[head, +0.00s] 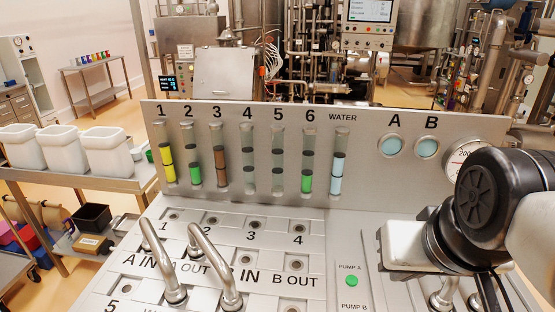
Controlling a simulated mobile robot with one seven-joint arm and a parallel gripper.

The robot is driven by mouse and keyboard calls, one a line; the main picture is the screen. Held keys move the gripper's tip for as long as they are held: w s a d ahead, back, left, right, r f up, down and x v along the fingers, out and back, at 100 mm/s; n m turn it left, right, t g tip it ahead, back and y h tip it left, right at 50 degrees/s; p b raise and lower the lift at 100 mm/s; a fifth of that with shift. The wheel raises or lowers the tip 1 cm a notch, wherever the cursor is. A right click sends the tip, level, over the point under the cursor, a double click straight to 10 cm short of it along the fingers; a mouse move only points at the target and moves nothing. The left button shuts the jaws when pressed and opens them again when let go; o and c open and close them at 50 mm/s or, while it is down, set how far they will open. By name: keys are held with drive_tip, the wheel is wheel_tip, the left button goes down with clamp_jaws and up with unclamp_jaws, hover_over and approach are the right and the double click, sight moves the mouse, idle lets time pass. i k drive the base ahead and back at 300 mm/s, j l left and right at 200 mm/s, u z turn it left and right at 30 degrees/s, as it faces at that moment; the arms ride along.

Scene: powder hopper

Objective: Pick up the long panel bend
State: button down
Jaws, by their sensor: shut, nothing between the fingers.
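Two bent steel tubes stand on the sloped panel (205,235) in the head view. The left bend (163,262) arches from near port 1 down to a round collar. The right bend (217,265) runs beside it to another collar. I cannot tell for certain which is the long panel bend. My gripper (404,247) is at the right, well to the right of both bends and apart from them. It is shut and empty, with its fingertips not clearly visible. More steel tube ends (445,294) show just below it, partly hidden by my arm.
An upright board (320,150) with coloured level tubes stands behind the panel, with lamps A and B and a gauge (465,160) at its right. A green pump button (351,281) sits between bends and gripper. White bins (108,150) stand on a left cart.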

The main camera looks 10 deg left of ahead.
sight(231, 301)
drive_tip(key=j+z, duration=0.15)
drive_tip(key=j, duration=0.35)
drive_tip(key=k+j+z, duration=0.15)
drive_tip(key=j, duration=0.3)
drive_tip(key=k+j+z, duration=0.2)
drive_tip(key=j, duration=0.3)
drive_tip(key=i, duration=0.05)
